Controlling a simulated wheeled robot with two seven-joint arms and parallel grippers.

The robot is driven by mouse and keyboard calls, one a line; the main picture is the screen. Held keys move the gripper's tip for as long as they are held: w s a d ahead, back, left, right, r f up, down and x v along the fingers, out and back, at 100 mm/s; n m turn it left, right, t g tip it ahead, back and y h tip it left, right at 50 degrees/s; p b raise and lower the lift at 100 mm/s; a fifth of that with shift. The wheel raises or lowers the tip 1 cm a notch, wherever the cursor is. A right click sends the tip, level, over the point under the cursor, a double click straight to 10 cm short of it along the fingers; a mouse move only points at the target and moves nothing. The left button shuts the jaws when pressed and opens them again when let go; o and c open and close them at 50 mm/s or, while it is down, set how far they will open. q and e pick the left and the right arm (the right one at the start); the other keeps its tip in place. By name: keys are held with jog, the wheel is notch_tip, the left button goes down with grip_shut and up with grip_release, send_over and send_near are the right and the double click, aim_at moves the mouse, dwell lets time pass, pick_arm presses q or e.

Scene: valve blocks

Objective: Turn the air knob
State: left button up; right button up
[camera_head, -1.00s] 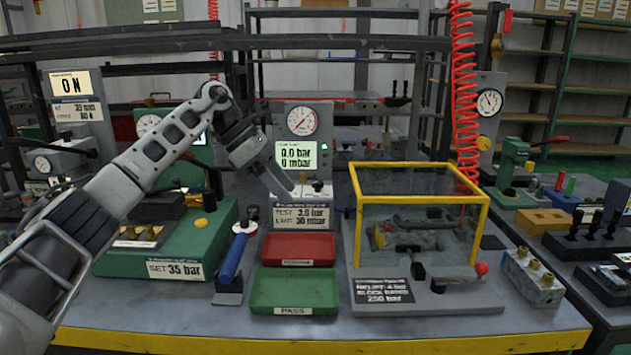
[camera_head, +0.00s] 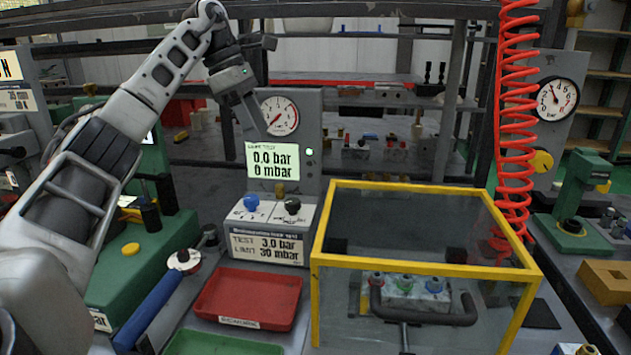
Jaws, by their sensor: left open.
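The grey test unit stands in the middle with a dial gauge (camera_head: 279,116) and a lit display (camera_head: 272,161) reading 0.0 bar and 0 mbar. On its sloped lower panel are a blue knob (camera_head: 251,202) and a black knob (camera_head: 292,205). The small labels beside them are too small to read, so I cannot tell which is the air knob. My left gripper (camera_head: 262,86) is open and empty, with its fingers spread. In the picture it is above the knobs, at the gauge's upper left, and apart from both knobs. My right gripper is not in view.
A yellow-framed clear box (camera_head: 424,268) stands at the right front, with a fitting block inside. A red tray (camera_head: 248,298), a green tray (camera_head: 225,345) and a blue-handled tool (camera_head: 150,307) lie in front. A red coiled hose (camera_head: 515,130) hangs at the right, near a yellow knob (camera_head: 542,161).

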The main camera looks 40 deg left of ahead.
pick_arm(q)
jog(key=b, duration=0.5)
send_near(292, 201)
jog(key=x, duration=0.7)
jog(key=shift+a+f, duration=0.1)
jog(key=shift+f, duration=0.05)
jog(key=shift+w+d+f, duration=0.15)
jog(key=shift+d+f, duration=0.05)
jog(key=shift+f, duration=0.25)
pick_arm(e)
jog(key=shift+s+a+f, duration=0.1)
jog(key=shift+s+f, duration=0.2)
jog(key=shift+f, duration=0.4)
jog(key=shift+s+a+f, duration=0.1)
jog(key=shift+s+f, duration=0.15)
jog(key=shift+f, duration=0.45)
pick_arm(q)
jog(key=c, duration=0.8)
jog(key=shift+c, duration=0.9)
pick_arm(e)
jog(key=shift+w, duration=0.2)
